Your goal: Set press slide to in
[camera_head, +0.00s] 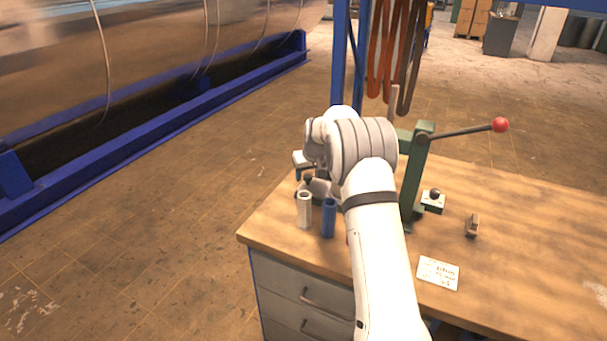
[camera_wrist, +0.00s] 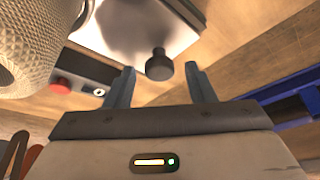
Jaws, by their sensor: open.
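My gripper (camera_wrist: 160,82) is open in the wrist view, one finger on each side of a black knob (camera_wrist: 159,66). The knob stands on a shiny metal plate (camera_wrist: 118,28) and lies near the fingertips; I cannot tell whether they touch it. In the head view, the green press (camera_head: 413,175) stands on the bench, with a long lever ending in a red ball (camera_head: 500,125). A small metal block with a black knob (camera_head: 434,194) sits at its right side. Another dark knob (camera_head: 308,179) shows left of my arm, which hides much of that area. I cannot tell which part is the slide.
A white tube (camera_head: 304,211) and a blue tube (camera_head: 328,219) stand on the wooden bench (camera_head: 520,260) left of my arm. A knurled cylinder (camera_wrist: 28,40) is close left in the wrist view.

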